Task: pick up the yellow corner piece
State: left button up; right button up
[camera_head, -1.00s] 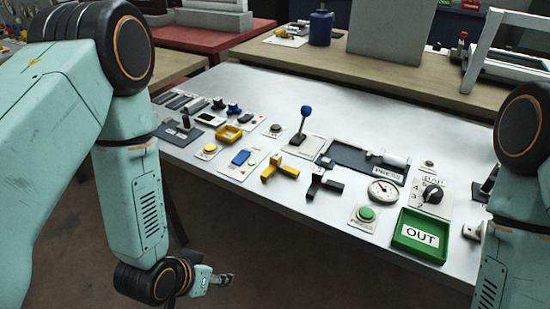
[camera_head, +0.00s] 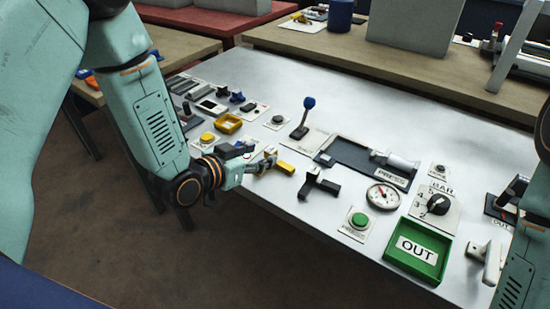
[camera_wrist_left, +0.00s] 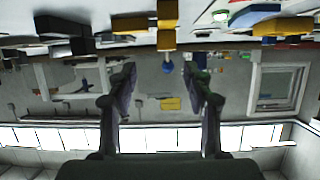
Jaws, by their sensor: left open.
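The yellow corner piece (camera_head: 286,168) lies near the front edge of the white table in the head view. It is partly hidden by my left gripper (camera_head: 268,162), which reaches in from the left at its near side. In the left wrist view, which looks upside down, the yellow piece (camera_wrist_left: 167,32) shows at the top, centred between the two spread fingers of my left gripper (camera_wrist_left: 160,82) but beyond their tips. My left gripper is open and empty. My right gripper is out of view; only part of that arm shows at the right edge.
A black corner piece (camera_head: 318,184) lies just right of the yellow one. A blue-knobbed lever (camera_head: 303,118) stands behind. The table's back strip is clear.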

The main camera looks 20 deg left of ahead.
aim_at(269, 152)
pick_arm(q)
jog(key=w+f, duration=0.1)
jog(key=w+a+f, duration=0.1)
jog(key=w, duration=0.1)
jog(key=shift+w+f, duration=0.1)
jog(key=shift+f, duration=0.2)
jog(key=w+d, duration=0.1)
jog(key=w+d+b, duration=0.1)
jog(key=d, duration=0.1)
jog(key=shift+w+f, duration=0.1)
jog(key=shift+f, duration=0.05)
jog(key=shift+w+a+f, duration=0.4)
jog(key=shift+a, duration=0.3)
jog(key=shift+c, duration=0.2)
jog(key=shift+s+d+r, duration=0.25)
jog(key=shift+d+r, duration=0.05)
jog(key=shift+d, duration=0.3)
jog(key=c, duration=0.4)
jog(key=shift+w+a+f, duration=0.1)
jog(key=shift+a+f, duration=0.1)
jog(key=shift+a, duration=0.25)
jog(key=c, duration=0.5)
grip_shut()
jog(key=shift+d, duration=0.3)
jog(key=shift+a+r, duration=0.1)
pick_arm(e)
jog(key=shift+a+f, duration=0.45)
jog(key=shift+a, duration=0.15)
